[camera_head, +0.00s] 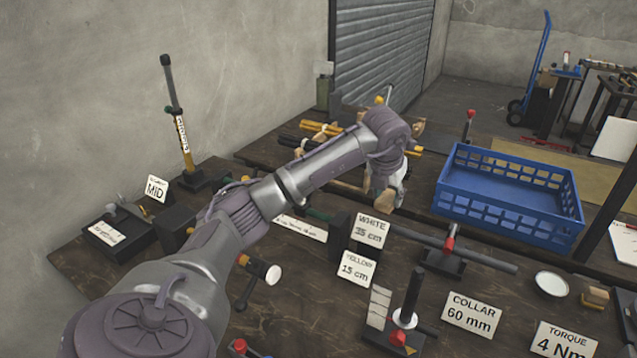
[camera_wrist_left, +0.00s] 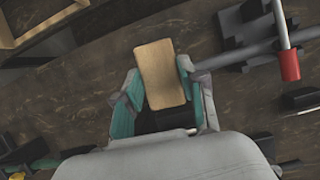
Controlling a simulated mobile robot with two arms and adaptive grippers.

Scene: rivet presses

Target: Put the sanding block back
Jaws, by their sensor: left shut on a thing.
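The sanding block is a tan, wood-coloured rectangular block (camera_wrist_left: 160,75) in the left wrist view. It sits between the two teal-lined fingers of my left gripper (camera_wrist_left: 158,98), which is shut on it, and it sticks out past the fingertips. In the head view my left gripper (camera_head: 386,190) points down over the table, behind the WHITE 35 cm label (camera_head: 372,231) and left of the blue crate (camera_head: 440,200). My right gripper is not in view.
A horizontal grey bar with a red collar (camera_head: 449,244) lies on a stand close to the gripper. An upright black post (camera_head: 412,295) stands nearer. A white round dish (camera_head: 551,284) and a small wooden piece (camera_head: 596,296) are at right. A wooden frame (camera_wrist_left: 45,30) shows in the left wrist view.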

